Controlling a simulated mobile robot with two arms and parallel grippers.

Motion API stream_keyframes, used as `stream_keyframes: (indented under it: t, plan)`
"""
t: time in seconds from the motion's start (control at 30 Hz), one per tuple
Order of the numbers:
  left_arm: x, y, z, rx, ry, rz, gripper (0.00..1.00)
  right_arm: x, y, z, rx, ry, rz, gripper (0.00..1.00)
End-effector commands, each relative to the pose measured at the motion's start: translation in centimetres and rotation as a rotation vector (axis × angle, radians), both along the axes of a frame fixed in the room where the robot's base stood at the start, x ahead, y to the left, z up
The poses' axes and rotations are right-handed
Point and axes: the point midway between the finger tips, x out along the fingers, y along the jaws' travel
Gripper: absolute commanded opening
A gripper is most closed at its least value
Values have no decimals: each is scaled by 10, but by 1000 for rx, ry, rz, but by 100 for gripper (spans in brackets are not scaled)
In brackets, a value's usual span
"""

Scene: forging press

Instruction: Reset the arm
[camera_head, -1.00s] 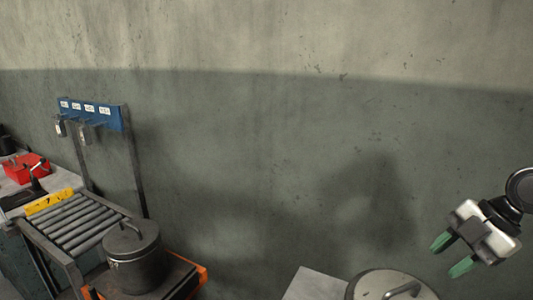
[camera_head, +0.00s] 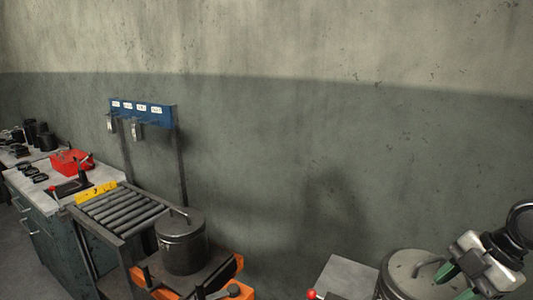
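My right gripper (camera_head: 457,283) is at the lower right of the head view, on an arm that comes in from the right edge. Its two green fingers are spread apart with nothing seen between them. The fingers overlap the right side of a grey lidded pot (camera_head: 402,287) in the picture; I cannot tell whether they touch it. My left gripper is not in view.
A second lidded pot (camera_head: 181,250) stands on an orange-edged cart beside a roller conveyor (camera_head: 120,208). A blue rack (camera_head: 142,114) stands behind. A workbench (camera_head: 40,190) with a red bin (camera_head: 71,162) is at left. A grey surface (camera_head: 347,277) adjoins the right pot.

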Motion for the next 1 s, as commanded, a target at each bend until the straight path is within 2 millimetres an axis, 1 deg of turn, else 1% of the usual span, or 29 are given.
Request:
stream_keyframes:
  t: [0.03, 0.17, 0.27, 0.37, 0.47, 0.5, 0.57, 0.6, 0.7, 0.83, 1.0]
  plan:
    - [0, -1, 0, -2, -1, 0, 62, 0, 6, -11, -4, 14, -7, 38]
    - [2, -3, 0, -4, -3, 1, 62, -1, 20, -39, -23, 38, -42, 38]
    - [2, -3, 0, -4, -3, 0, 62, -3, 34, -64, -35, 58, -79, 38]
    - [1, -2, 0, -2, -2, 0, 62, -9, 50, -92, -43, 78, -130, 38]
    - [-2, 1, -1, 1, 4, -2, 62, -19, 71, -126, -42, 101, -208, 38]
    - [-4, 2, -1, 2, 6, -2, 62, -25, 81, -141, -37, 111, -250, 38]
    - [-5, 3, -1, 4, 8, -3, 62, -37, 96, -163, -27, 126, -332, 38]
    - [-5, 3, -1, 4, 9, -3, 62, -45, 106, -176, -17, 136, -394, 38]
    - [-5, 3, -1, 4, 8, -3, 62, -69, 125, -203, 12, 163, -575, 38]
    - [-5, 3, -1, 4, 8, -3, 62, -101, 137, -228, 48, 203, -844, 38]
    - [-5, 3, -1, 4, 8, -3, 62, -137, 136, -244, 65, 240, -1150, 38]
